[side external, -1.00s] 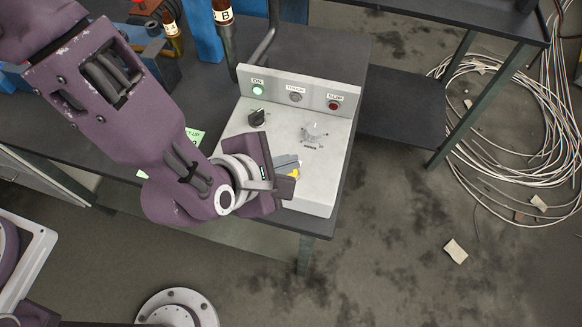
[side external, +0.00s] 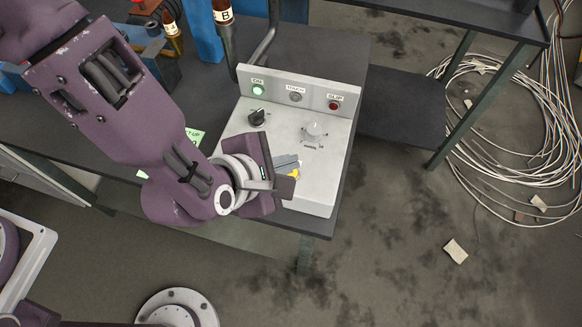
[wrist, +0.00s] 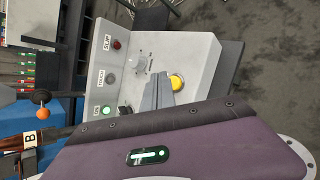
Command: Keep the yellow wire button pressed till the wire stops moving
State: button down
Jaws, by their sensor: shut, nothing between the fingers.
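The yellow button (side external: 295,174) sits on the grey control box and is partly hidden by my gripper in the side view. It shows as a round yellow cap (wrist: 177,82) in the wrist view, right beside my fingertips. My gripper (side external: 292,162) is shut and empty, with its grey fingers together over the button's edge. The fingers (wrist: 160,92) also show in the wrist view. I cannot tell whether the button is pressed down. A pale round fitting (side external: 315,131) stands on the box's top face. I cannot make out the wire there.
The control box (side external: 240,128) has a lit green ON lamp (side external: 258,91), a grey TOUCH lamp (side external: 296,96), a dark red SLIP lamp (side external: 334,105) and a black knob (side external: 257,117). Coiled cables (side external: 470,100) lie on the floor at right.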

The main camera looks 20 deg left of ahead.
jog(key=shift+f, duration=0.1)
dwell(0.3)
jog(key=shift+f, duration=0.3)
jog(key=shift+f, duration=0.4)
dwell(1.5)
jog(key=shift+r, duration=0.1)
dwell(2.6)
jog(key=shift+r, duration=0.7)
jog(key=shift+r, duration=2.5)
